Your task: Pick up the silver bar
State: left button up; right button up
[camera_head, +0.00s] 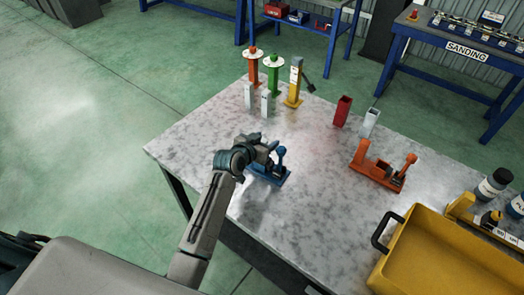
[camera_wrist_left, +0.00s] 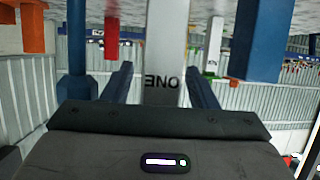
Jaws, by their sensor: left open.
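A silver bar (camera_wrist_left: 164,50) marked ONE fills the middle of the left wrist view, where it appears upside down. It stands between the two apart fingers of my left gripper (camera_wrist_left: 160,88), with a gap visible on its left side. In the head view my left gripper (camera_head: 264,150) is at the blue fixture (camera_head: 270,177) on the table and hides most of what is there. Blue fixture parts (camera_wrist_left: 262,40) flank the bar in the wrist view. Other silver bars stand at the back of the table (camera_head: 250,97) and beside a red bar (camera_head: 369,123). My right gripper is not seen.
An orange fixture (camera_head: 378,172) and a yellow bin (camera_head: 440,255) are on the table's right. Red (camera_head: 253,68), green (camera_head: 274,78) and yellow (camera_head: 294,88) posts stand at the back. The table (camera_head: 190,145) is bare left of my arm.

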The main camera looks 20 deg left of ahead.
pick_arm(q)
jog(key=shift+w+f, duration=0.1)
grip_shut()
dwell(0.3)
